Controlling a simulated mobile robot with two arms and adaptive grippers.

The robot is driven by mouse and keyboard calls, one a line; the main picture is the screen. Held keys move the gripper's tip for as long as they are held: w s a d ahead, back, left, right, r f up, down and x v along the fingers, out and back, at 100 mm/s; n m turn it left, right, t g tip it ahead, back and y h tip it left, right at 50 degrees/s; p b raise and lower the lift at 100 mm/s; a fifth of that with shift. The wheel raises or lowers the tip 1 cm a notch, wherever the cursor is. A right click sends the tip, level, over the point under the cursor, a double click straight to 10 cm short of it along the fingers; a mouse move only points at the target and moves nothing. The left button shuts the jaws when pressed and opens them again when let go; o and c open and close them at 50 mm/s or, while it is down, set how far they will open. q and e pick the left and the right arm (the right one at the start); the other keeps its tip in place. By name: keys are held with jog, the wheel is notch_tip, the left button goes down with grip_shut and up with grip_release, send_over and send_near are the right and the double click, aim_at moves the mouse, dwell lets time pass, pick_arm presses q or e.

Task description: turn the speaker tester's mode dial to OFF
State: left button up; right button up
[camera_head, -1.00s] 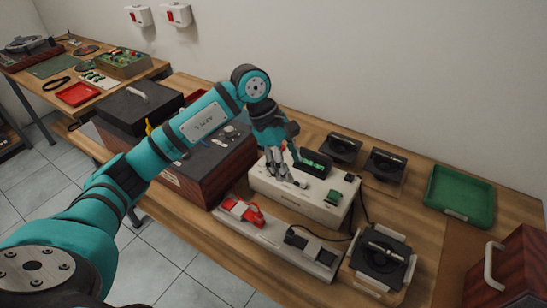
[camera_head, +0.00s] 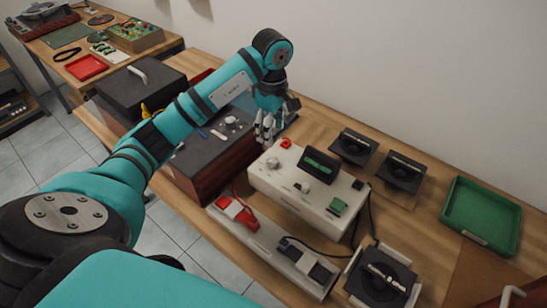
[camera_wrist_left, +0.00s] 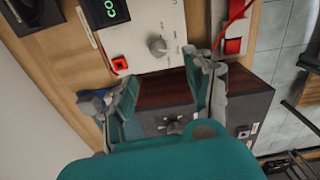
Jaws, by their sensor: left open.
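The speaker tester (camera_head: 318,212) is a white box with a tilted dark display (camera_head: 320,165) showing green. Its grey dial (camera_head: 273,163), apparently the mode dial, is near its left end, by a red part (camera_head: 285,143). In the left wrist view the dial (camera_wrist_left: 157,46) has small markings around it, too small to read. My left gripper (camera_head: 267,132) is beyond the tester's left end, apart from the dial. In the left wrist view its fingers (camera_wrist_left: 165,88) are spread with nothing between them. The right gripper is not in view.
A dark wooden amplifier (camera_head: 208,160) stands left of the tester. A white strip (camera_head: 268,248) with red and black plugs lies in front. Speaker drivers (camera_head: 402,172) and a green tray (camera_head: 484,215) are to the right. Cables run beside the tester.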

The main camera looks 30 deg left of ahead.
aim_at(273, 160)
pick_arm(q)
notch_tip(273, 160, down, 11)
jog(key=shift+w+f+p, duration=0.1)
jog(key=shift+w+p, duration=0.05)
jog(key=shift+p, duration=0.8)
jog(key=shift+f, duration=0.4)
grip_shut()
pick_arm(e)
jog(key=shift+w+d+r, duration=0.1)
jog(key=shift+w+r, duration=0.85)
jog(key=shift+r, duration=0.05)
